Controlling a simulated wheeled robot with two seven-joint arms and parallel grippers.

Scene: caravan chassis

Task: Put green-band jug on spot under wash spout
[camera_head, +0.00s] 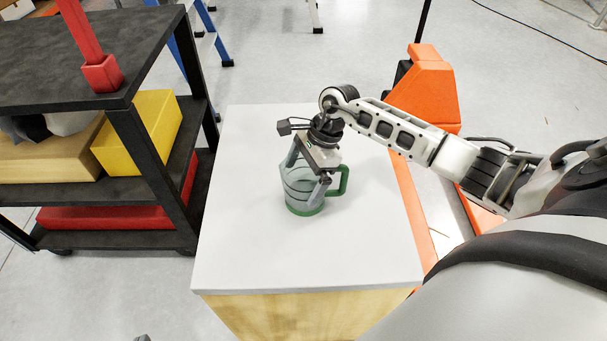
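The jug (301,194) is clear, with a green band round its base and a green handle on its right side. It stands upright on, or just above, the white-topped table (250,250) in the middle of the camera_head view. My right gripper (308,170) comes down from above onto the jug's upper part, its fingers spread apart at the jug. The gripper hides the rim, and I cannot tell whether the fingers press on the jug. No wash spout or marked spot can be made out.
A black shelf cart (130,105) stands close on the left, with a yellow box (140,130) and a red post (85,40) on it. An orange pallet jack (428,90) stands behind and right of the table. The tabletop around the jug is clear.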

